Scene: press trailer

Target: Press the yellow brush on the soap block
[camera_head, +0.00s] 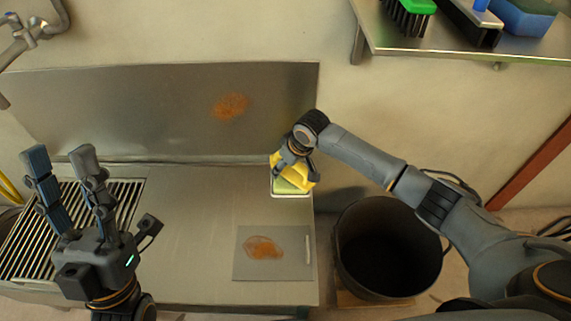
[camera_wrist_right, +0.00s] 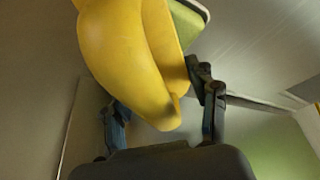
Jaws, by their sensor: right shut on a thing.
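The yellow brush (camera_head: 304,173) is held by my right gripper (camera_head: 294,158) at the back right corner of the steel counter. In the right wrist view the yellow brush (camera_wrist_right: 130,60) fills the upper middle, between the fingers. The pale green soap block (camera_head: 287,187) sits in a small light-rimmed dish, directly under the brush. Its edge shows behind the brush in the right wrist view (camera_wrist_right: 186,25). The brush appears to be against the soap; the bristles are hidden, so contact is unclear. My left gripper (camera_head: 60,158) is open and empty over the slatted drain at the left.
A grey board (camera_head: 295,270) with an orange stain lies on the counter's front right. Another orange stain (camera_head: 230,106) marks the steel backsplash. A black bin (camera_head: 388,245) stands right of the counter, under my right arm. A shelf (camera_head: 400,45) holds brushes and a blue sponge.

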